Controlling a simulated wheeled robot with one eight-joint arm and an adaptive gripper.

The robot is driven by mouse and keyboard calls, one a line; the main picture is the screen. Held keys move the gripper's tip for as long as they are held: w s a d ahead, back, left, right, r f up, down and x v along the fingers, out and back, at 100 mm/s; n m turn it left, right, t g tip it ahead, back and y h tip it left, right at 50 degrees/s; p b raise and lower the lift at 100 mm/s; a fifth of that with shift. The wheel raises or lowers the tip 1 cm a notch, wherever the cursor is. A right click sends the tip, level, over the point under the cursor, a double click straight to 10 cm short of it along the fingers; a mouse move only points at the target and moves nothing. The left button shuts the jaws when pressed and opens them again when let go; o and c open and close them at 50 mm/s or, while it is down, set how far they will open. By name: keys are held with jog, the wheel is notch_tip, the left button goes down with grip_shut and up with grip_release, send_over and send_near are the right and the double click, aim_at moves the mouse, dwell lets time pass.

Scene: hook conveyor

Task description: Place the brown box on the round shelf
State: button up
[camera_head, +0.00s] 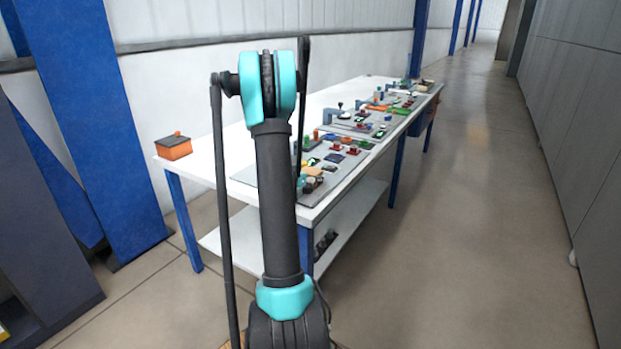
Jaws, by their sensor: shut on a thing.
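My arm rises through the middle of the picture, dark with turquoise joints. My gripper is not in view. No brown box can be made out for sure. A small tan-brown edge (228,345) shows at the bottom, left of the arm's lower joint, and I cannot tell what it belongs to. No round shelf is seen in this view.
A long white table (330,95) with blue legs runs away from me. An orange box with a knob (173,148) sits on its near left corner. Grey boards (345,170) with several small parts lie along its right side. The floor (470,220) to the right is clear.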

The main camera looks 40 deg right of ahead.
jog(key=shift+f, duration=0.2)
jog(key=o, duration=1.2)
jog(key=shift+o, duration=0.2)
